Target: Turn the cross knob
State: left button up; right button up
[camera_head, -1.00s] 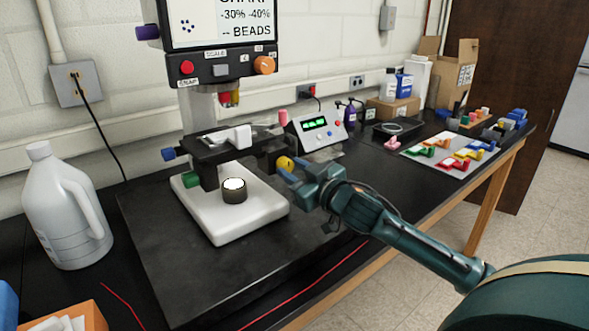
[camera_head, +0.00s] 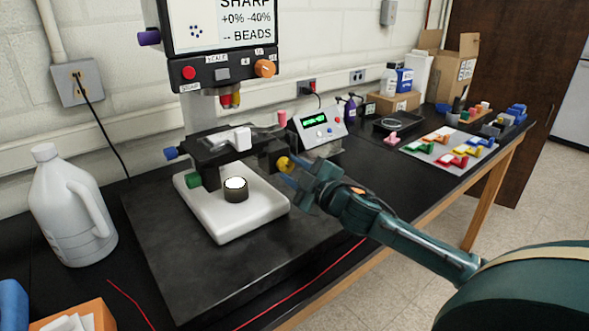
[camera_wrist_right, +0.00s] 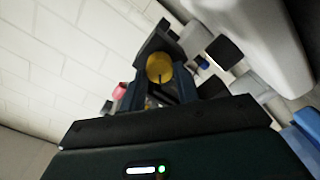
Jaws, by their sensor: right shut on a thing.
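A yellow knob (camera_head: 284,163), which I take for the cross knob, sits on the right side of the black stage (camera_head: 222,147) of a microscope-like instrument. My right gripper (camera_head: 290,172) reaches it from the right and is shut on it. In the right wrist view the yellow knob (camera_wrist_right: 159,68) shows between the dark fingers (camera_wrist_right: 158,90), which hide part of it. The screen (camera_head: 222,22) above the stage reads "SHARP", "+0% -40%" and "-- BEADS". My left gripper is out of view.
A white base (camera_head: 245,222) with a lit round part (camera_head: 235,189) stands below the stage. A grey box with a green display (camera_head: 318,125) stands close behind my right gripper. A white jug (camera_head: 70,215) stands at left.

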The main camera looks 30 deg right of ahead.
dwell(0.3)
jog(key=o, duration=1)
jog(key=shift+c, duration=0.2)
jog(key=shift+s, duration=0.1)
jog(key=shift+s+f, duration=0.1)
jog(key=shift+s, duration=0.05)
jog(key=s+d+b, duration=0.1)
jog(key=s+b, duration=0.1)
jog(key=s, duration=1)
jog(key=shift+s, duration=0.35)
